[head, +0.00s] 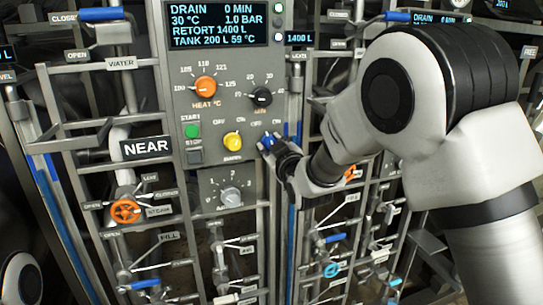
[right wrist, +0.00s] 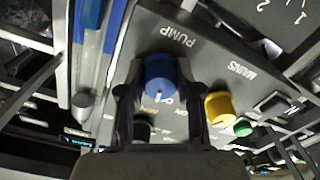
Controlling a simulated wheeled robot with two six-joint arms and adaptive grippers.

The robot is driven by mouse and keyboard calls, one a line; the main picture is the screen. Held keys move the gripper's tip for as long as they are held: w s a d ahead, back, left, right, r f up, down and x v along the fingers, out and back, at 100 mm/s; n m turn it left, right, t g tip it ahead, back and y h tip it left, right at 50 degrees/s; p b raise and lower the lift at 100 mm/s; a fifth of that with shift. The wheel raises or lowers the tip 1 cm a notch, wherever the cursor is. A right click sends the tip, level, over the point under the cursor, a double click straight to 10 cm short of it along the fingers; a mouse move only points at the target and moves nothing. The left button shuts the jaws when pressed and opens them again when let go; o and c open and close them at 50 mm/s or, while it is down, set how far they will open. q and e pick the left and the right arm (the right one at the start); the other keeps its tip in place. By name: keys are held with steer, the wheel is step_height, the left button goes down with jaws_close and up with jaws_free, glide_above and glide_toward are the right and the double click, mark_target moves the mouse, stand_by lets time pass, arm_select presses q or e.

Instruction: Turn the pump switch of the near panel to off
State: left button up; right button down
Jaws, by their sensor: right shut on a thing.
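The near panel (head: 181,95), beside a NEAR sign (head: 146,148), carries the blue pump switch (head: 267,141) at its lower right. My right gripper (head: 277,150) reaches it from the right and hides part of it and its labels. In the right wrist view the blue pump switch (right wrist: 160,72) sits between the two fingers of my right gripper (right wrist: 160,100), which is shut on it. The word PUMP shows above it. Its white mark points down in that view, toward a label partly hidden by a finger. My left gripper is not in view.
The yellow mains knob (head: 233,141) is close to the left of the pump switch; it also shows in the wrist view (right wrist: 219,107). The green start button (head: 192,131), orange heat knob (head: 205,86) and black timer knob (head: 261,97) are nearby. Pipes and valve handles surround the panel.

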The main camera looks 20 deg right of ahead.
steer(key=shift+n+b, duration=1.1)
steer(key=shift+n, duration=0.6)
steer(key=c, duration=0.8)
jaws_free()
steer(key=s, duration=1.2)
steer(key=shift+d, duration=0.15)
